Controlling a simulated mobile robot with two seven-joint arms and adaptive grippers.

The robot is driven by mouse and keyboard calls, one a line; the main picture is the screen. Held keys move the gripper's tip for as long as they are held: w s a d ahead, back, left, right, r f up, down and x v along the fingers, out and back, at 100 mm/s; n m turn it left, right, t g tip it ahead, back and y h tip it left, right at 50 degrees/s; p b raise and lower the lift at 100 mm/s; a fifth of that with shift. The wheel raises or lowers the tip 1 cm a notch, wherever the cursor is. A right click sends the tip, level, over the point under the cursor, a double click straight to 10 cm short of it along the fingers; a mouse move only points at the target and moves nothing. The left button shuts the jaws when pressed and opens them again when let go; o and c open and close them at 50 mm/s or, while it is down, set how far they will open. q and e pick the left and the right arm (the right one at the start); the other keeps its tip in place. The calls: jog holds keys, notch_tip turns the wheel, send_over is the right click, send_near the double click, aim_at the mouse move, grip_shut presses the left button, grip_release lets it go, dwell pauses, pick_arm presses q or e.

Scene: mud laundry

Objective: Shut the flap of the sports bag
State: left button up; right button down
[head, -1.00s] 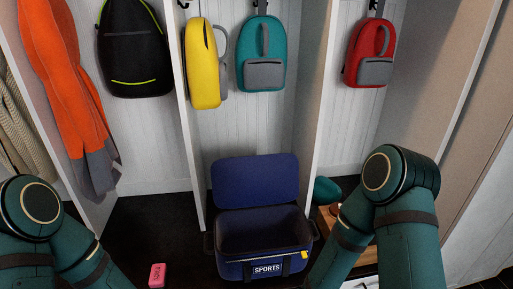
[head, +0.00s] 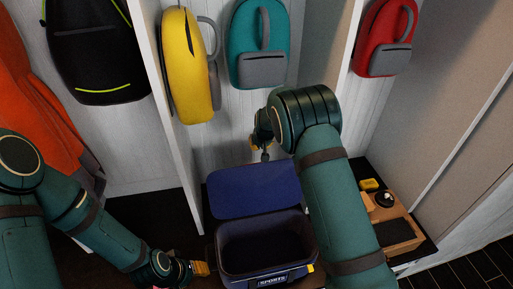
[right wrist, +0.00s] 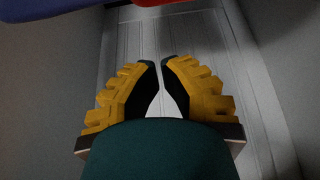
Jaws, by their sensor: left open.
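The sports bag (head: 232,268) is dark blue with a SPORTS label on its front. It stands on the dark bench in the middle of the head view. Its flap (head: 250,192) stands raised at the back, leaving the mouth uncovered. My left gripper (head: 203,268) is open and empty at the bag's left side; I cannot tell whether it touches. My right gripper (head: 260,150) is above the flap's far edge, towards the back wall. In the right wrist view its fingers (right wrist: 161,68) are close together with a narrow gap and nothing visible between them.
A yellow backpack (head: 188,70), a teal backpack (head: 258,50) and a red backpack (head: 385,40) hang above. A white divider (head: 175,120) rises left of the bag. A wooden tray (head: 400,232) with small items sits right of my right arm.

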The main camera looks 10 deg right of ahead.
jog(key=x, duration=1)
jog(key=shift+s+r, duration=0.3)
jog(key=shift+s, duration=0.65)
jog(key=shift+s+r, duration=0.3)
jog(key=shift+s, duration=0.65)
